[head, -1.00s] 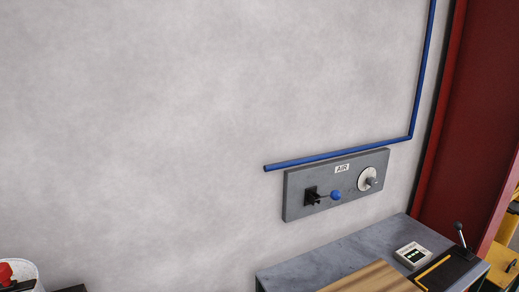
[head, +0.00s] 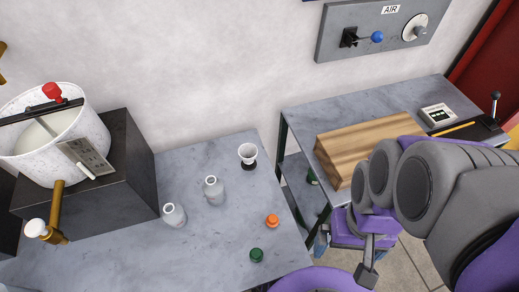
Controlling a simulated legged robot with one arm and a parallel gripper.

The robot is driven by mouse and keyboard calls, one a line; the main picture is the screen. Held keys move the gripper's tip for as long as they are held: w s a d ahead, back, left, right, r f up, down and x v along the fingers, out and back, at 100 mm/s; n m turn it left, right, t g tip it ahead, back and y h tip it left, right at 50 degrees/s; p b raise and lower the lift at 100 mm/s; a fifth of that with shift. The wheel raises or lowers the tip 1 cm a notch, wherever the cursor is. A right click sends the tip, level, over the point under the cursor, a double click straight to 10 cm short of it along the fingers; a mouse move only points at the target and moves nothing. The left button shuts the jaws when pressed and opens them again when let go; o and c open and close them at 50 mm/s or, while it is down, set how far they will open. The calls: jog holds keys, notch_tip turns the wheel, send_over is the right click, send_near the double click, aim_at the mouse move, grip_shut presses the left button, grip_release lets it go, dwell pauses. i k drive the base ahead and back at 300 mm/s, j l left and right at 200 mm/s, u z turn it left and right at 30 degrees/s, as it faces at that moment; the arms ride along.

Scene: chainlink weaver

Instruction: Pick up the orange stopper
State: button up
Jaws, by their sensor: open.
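The orange stopper (head: 272,221) lies on the grey bench top (head: 210,255) near its right side. A green stopper (head: 256,254) sits a little nearer and to its left. My gripper (head: 364,258) is open, seen at the end of my purple and grey arm at the lower right. It is to the right of the orange stopper, apart from it and past the bench's right edge. The gripper's fingers are only partly visible.
Two small bottles (head: 214,190) and (head: 173,215) stand on the bench. A white cup on a dark base (head: 248,154) stands behind them. A large white bucket (head: 60,150) on a dark block is at left. A second bench (head: 330,105) with a wooden block (head: 350,140) is at right.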

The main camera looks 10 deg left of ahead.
aim_at(271, 219)
jog(key=u, duration=0.8)
jog(key=k+j+z, duration=0.55)
jog(key=k, duration=0.3)
jog(key=j, duration=0.1)
